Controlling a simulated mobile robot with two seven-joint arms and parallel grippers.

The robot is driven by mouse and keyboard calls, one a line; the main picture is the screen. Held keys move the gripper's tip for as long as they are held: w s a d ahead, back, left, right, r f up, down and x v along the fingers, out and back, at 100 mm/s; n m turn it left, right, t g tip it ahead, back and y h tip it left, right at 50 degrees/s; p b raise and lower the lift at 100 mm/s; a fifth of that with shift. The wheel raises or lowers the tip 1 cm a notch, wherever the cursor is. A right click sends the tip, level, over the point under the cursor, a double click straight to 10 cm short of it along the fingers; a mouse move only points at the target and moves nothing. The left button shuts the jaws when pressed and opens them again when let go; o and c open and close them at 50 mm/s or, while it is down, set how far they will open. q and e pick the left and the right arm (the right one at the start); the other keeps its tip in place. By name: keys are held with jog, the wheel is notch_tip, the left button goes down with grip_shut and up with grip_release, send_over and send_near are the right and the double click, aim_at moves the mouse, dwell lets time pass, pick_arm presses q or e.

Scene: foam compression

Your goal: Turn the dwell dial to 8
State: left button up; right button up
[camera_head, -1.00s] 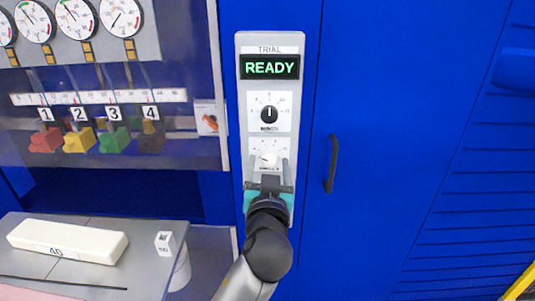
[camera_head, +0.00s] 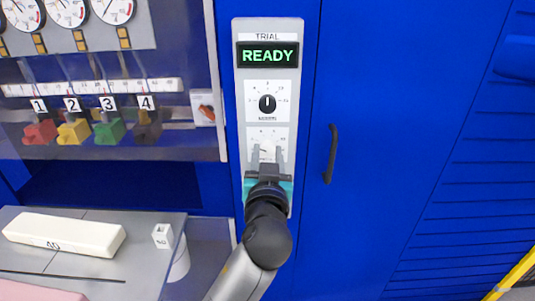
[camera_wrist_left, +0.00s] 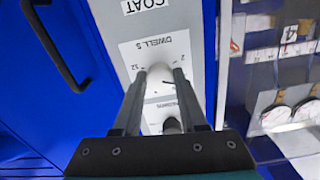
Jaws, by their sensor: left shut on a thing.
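The dwell dial is a small white knob (camera_wrist_left: 160,76) on a light card labelled "DWELL S" in the wrist view, where the lettering is upside down. Marks 2 and 12 show beside it. My left gripper (camera_wrist_left: 159,72) is shut on the dwell dial, one finger on each side. In the head view my left gripper (camera_head: 267,151) reaches up to the lower dial card (camera_head: 281,133) from below. It hides much of that dial, and its pointer setting is not readable. My right gripper is not in view.
A black door handle (camera_head: 331,153) is to the right. Left are a clear-fronted cabinet with coloured blocks (camera_head: 73,131) and a bench with a white block (camera_head: 64,235).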

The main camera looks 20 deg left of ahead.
pick_arm(q)
grip_shut()
jog(key=shift+r+m, duration=0.1)
jog(key=shift+m, duration=0.2)
jog(key=m+p, duration=0.3)
jog(key=shift+r+m, duration=0.1)
jog(key=shift+m, duration=0.2)
jog(key=m+p, duration=0.2)
jog(key=m, duration=0.2)
jog(key=shift+p, duration=0.3)
jog(key=m+p, duration=0.3)
jog(key=m, duration=0.2)
jog(key=shift+m, duration=0.4)
jog(key=shift+m+p, duration=0.85)
jog(key=shift+m, duration=1.05)
